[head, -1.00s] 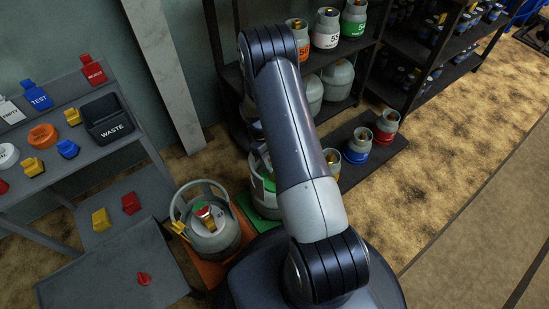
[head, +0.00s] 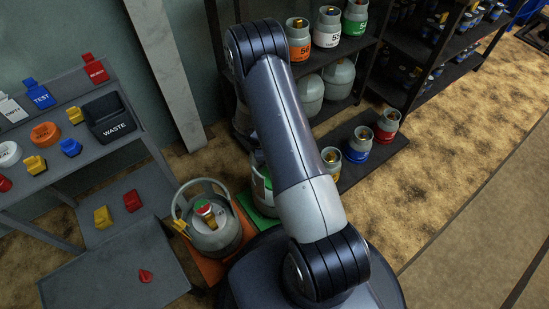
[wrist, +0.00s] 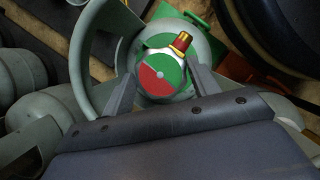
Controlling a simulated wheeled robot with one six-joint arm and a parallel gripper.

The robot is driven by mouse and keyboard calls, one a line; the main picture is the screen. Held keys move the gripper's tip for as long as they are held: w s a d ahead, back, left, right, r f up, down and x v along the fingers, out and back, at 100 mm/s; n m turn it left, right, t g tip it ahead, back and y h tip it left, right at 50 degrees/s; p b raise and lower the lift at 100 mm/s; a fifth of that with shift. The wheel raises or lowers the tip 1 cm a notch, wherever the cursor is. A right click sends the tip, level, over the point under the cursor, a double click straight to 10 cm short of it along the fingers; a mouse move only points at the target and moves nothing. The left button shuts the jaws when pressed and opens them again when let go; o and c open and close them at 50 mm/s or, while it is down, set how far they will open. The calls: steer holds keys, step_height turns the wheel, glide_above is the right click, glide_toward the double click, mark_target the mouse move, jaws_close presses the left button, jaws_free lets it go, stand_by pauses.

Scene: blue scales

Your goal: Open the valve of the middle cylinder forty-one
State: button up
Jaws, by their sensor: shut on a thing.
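In the wrist view, the round red-and-green valve knob (wrist: 160,76) sits between the fingers of my gripper (wrist: 162,82), which is shut on it. A brass outlet (wrist: 182,41) points up and right beside the knob. The grey collar (wrist: 92,50) of the cylinder curves around on the left. In the head view, this middle cylinder (head: 262,184) stands on a green mat (head: 256,219), mostly hidden behind my arm. My gripper is hidden in that view. The number forty-one cannot be read.
Another grey cylinder (head: 213,238) with a red-and-green knob stands on an orange mat (head: 207,269) to the left. A grey bench (head: 75,165) with caps and a waste bin (head: 109,117) is further left. Shelves (head: 345,100) with several cylinders stand behind.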

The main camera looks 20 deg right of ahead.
stand_by(0.4)
steer(key=o, duration=1)
steer(key=p+v, duration=0.3)
steer(key=v, duration=0.7)
steer(key=shift+r, duration=0.4)
steer(key=shift+f, duration=0.1)
steer(key=b+x, duration=0.3)
steer(key=x, duration=0.8)
steer(key=shift+w+a, duration=0.1)
